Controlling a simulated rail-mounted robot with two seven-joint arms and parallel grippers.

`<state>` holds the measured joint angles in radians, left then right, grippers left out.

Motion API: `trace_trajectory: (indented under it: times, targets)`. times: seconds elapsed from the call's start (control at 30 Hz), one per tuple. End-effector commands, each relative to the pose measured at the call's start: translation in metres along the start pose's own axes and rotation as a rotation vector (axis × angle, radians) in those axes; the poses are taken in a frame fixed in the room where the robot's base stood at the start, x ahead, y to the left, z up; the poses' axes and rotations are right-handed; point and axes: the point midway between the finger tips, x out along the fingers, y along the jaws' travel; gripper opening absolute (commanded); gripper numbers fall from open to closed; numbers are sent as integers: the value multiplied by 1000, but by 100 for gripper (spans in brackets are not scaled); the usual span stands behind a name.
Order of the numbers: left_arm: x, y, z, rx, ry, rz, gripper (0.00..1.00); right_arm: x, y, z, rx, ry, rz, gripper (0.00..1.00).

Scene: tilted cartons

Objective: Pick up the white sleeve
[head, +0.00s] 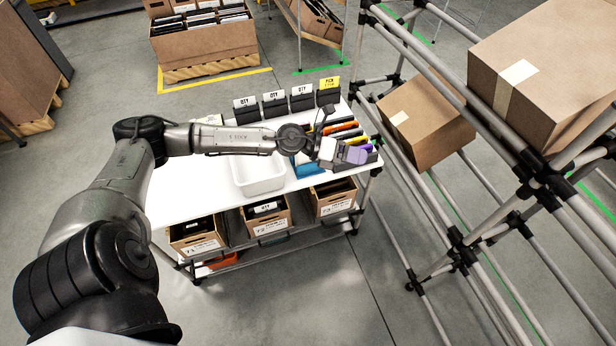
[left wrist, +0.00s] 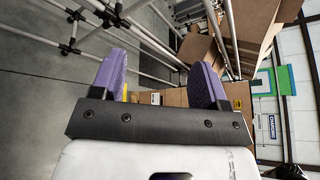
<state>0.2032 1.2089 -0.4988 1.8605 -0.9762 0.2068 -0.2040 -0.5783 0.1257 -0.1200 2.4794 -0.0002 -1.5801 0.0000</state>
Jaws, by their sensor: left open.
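A row of coloured sleeves (head: 343,126) stands at the right end of the white table, with orange, yellow and dark edges showing. Thin pale edges show among them, but I cannot clearly make out the white sleeve. A blue item (head: 307,167) shows beside my wrist. My left gripper (head: 354,155) has purple fingers and is over the right end of the table, in front of the row, partly hiding it. In the left wrist view the left gripper (left wrist: 158,76) is open with nothing between its fingers. My right gripper is not in view.
A white bin (head: 258,178) sits on the white table (head: 183,188). Black holders with cards (head: 275,104) line its back edge. Open cartons (head: 268,218) sit on the shelf below. A pipe rack with a large carton (head: 548,75) and a smaller carton (head: 425,118) stands close on the right.

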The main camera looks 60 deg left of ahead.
Motion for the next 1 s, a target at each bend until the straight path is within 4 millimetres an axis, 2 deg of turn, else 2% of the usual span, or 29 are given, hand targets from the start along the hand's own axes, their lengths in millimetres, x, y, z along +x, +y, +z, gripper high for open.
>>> trace_trajectory:
  times: [0.03,0.2,0.3,0.4,0.5,0.6,0.73,1.0]
  targets:
    - [-7,38,-4,111,67,56,68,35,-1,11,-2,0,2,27]
    - [-57,111,14,370,291,260,68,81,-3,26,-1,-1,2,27]
    - [-93,144,26,458,395,381,68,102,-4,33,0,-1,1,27]
    - [-126,166,36,508,473,483,68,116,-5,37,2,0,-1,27]
    - [-152,179,44,532,528,559,68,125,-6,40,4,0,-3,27]
    - [-168,187,48,543,562,604,68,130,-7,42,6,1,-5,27]
    - [-168,200,46,546,581,627,68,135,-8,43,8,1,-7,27]
    - [-138,230,32,546,582,629,68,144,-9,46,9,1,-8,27]
